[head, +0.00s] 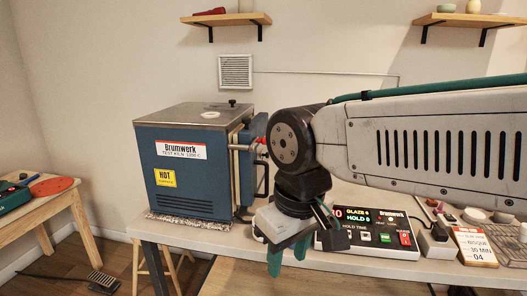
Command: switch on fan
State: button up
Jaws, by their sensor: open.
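A square grey vent grille (236,71), which may be the fan, is set in the back wall above the kiln. A thin cable (330,73) runs from it to the right along the wall, then drops behind my arm. No switch for it can be made out; my arm hides the wall where the cable ends. My gripper (289,255) points down at the front edge of the table, right of the kiln, its green fingers apart and nothing seen between them. A control box (388,262) with a lit display and several buttons stands just right of my gripper, partly hidden by it.
A blue kiln (190,165) with a hot label stands on the table's left. At right are a black plug-like block (433,247), a paper card (473,246) and small pots. Shelves (225,19) hang above. A wooden bench (45,205) stands at far left.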

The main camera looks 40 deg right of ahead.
aim_at(450, 217)
jog(key=z, duration=0.1)
jog(key=k, duration=0.1)
jog(key=z, duration=2.6)
jog(key=k, duration=0.65)
jog(key=z, duration=0.15)
jog(key=i, duration=0.9)
jog(key=u, duration=0.75)
jog(key=i, duration=0.35)
jog(key=u, duration=0.1)
